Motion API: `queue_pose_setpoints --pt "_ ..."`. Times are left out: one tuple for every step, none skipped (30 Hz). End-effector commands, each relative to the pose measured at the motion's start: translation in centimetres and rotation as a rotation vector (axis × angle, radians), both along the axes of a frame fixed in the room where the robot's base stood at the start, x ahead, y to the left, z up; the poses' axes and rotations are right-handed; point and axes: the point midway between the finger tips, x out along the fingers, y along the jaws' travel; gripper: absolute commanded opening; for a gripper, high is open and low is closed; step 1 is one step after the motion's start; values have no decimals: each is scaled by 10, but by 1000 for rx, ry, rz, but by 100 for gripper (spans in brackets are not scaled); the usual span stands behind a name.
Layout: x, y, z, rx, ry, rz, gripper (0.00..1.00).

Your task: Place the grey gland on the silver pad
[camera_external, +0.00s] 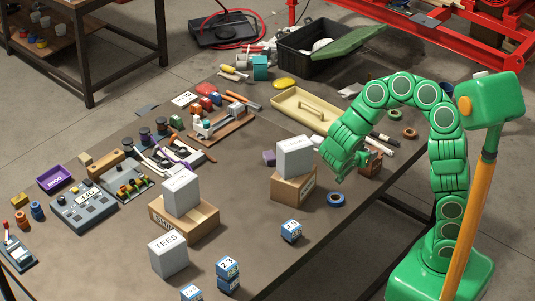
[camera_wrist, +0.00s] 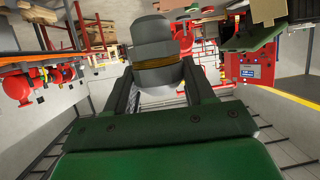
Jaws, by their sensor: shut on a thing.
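My gripper (camera_external: 366,160) is low over the right part of the table in the external view, just right of a grey block on a cardboard box. In the wrist view my gripper (camera_wrist: 157,80) is shut on the grey gland (camera_wrist: 152,38), a stepped round grey piece with a brownish band. The gland sits between the two dark fingers. In the external view I cannot make out the gland at the gripper. I cannot pick out the silver pad with certainty in either view.
A grey block (camera_external: 294,156) stands on a cardboard box (camera_external: 293,187) left of my gripper. A blue ring (camera_external: 336,199) lies in front of it. A reddish-brown block (camera_external: 371,166) is close by the fingers. A cream tray (camera_external: 304,112) lies behind.

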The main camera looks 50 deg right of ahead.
Motion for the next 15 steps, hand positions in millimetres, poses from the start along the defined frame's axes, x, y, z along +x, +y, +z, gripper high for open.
queue_pose_setpoints --pt "13 -5 4 -1 -5 -13 22" --pt "20 -8 7 0 -6 -18 22" --pt "29 -12 11 0 -6 -24 22" --pt "36 -16 14 0 -5 -27 22" --pt "43 -19 17 -1 -4 -30 22" --pt "52 -24 22 -2 -6 -34 22" --pt "59 -28 26 -3 -6 -37 22" --pt "66 -31 30 -4 -6 -39 22" --pt "75 -36 35 -3 -4 -41 22" --pt "82 -40 39 -2 -4 -42 22" --pt "89 -44 43 -1 -5 -43 22" --pt "97 -49 50 -1 -5 -42 22" --pt "103 -53 54 -2 -4 -42 22" --pt "110 -57 60 -3 -5 -42 22" --pt "118 -63 67 -3 -6 -43 22"
